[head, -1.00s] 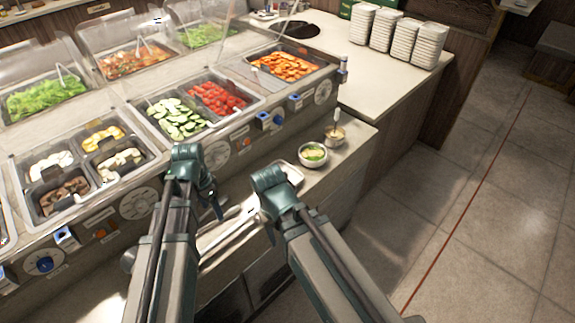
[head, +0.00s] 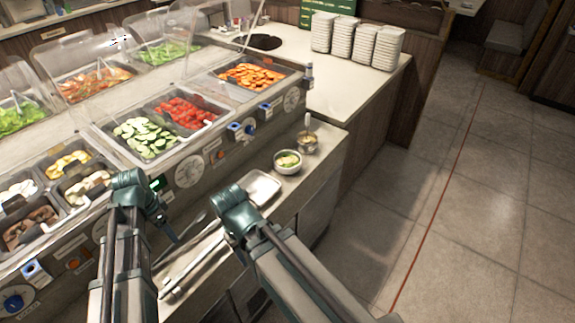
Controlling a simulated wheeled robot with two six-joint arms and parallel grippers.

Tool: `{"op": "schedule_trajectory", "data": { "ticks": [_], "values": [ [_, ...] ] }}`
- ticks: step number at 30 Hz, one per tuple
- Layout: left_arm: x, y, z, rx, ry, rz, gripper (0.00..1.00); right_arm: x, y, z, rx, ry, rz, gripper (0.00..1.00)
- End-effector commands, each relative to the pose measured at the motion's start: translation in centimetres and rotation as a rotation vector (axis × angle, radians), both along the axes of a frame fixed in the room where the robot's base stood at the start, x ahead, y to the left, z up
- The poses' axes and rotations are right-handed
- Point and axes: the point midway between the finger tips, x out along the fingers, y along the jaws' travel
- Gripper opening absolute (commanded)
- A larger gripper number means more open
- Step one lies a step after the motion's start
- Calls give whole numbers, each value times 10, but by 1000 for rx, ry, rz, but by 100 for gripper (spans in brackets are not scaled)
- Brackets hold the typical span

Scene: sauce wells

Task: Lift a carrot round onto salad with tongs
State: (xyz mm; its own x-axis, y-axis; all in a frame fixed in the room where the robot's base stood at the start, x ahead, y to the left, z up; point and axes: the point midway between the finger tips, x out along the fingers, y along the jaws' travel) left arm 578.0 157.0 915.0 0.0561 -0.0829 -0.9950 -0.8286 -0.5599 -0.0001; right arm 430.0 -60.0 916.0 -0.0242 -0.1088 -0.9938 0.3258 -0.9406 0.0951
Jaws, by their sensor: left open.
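Silver tongs (head: 196,264) lie on the front ledge, partly hidden by my arms. The carrot rounds (head: 252,76) fill a dark bin at the back right of the salad bar.
An empty metal tray (head: 263,187) lies beyond the tongs. A metal cup (head: 307,143) with a spoon stands past the bowl. Bins of cucumber (head: 146,137) and tomato (head: 186,112) lie before the carrots. White dish stacks (head: 357,41) stand on the back counter.

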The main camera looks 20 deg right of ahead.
Motion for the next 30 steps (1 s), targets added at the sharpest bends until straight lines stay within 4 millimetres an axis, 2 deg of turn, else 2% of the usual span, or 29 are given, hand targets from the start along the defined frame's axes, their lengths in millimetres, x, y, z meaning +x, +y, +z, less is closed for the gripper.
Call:
{"op": "schedule_trajectory", "data": {
  "ticks": [18,22,30],
  "values": [
    [4,-6,-78,0,0,0,75,0,0,-78,0,0,0,51],
    [5,-7,-84,0,0,0,75,0,0,-84,0,0,0,51],
    [5,-7,-84,0,0,0,75,0,0,-84,0,0,0,51]
  ]
}}
